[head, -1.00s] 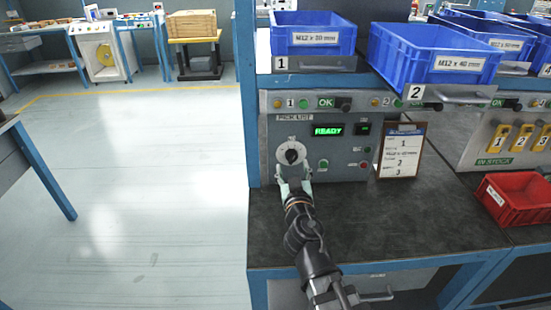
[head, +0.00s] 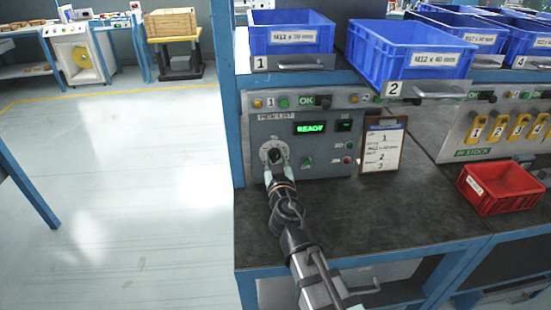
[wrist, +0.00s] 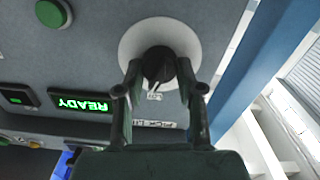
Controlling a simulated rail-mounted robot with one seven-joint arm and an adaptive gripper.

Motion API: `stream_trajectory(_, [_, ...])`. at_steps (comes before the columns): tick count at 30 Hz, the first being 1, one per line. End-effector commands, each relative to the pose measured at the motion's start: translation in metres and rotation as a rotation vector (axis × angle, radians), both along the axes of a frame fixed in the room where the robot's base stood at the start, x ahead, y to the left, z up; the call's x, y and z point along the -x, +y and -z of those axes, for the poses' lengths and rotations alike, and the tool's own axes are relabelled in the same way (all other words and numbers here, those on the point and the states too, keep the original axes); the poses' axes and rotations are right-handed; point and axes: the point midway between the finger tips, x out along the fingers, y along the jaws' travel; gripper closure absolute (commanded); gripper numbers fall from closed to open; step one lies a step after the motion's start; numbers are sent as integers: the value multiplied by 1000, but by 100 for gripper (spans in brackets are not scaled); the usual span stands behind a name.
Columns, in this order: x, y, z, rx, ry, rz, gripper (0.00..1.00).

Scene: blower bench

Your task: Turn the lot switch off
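The lot switch is a black knob (head: 274,155) on a round pale dial plate at the left of the grey control panel (head: 320,160). In the wrist view the knob (wrist: 158,64) has a light pointer mark, with a small label (wrist: 155,97) beside the dial. My gripper (head: 277,172) is at the dial from below and in front. In the wrist view its two fingers (wrist: 159,76) stand either side of the knob, seemingly with narrow gaps, so it looks open around it. Contact at the fingertips is hard to see.
A green READY display (head: 318,127) and several small buttons are right of the dial. A clipboard (head: 383,147) leans beside the panel. Blue bins (head: 290,33) stand on the shelf above. A red bin (head: 499,187) sits on the bench at right. The dark bench top is mostly clear.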

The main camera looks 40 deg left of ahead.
Motion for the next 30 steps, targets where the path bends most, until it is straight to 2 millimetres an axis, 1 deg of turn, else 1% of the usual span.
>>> stream_trajectory(8, [0,1,0,16,-15,0,98])
stream_trajectory(14, [0,1,0,74,-71,0,98])
stream_trajectory(20, [0,2,1,180,-172,0,98])
stream_trajectory(30, [0,2,1,412,-391,1,98])
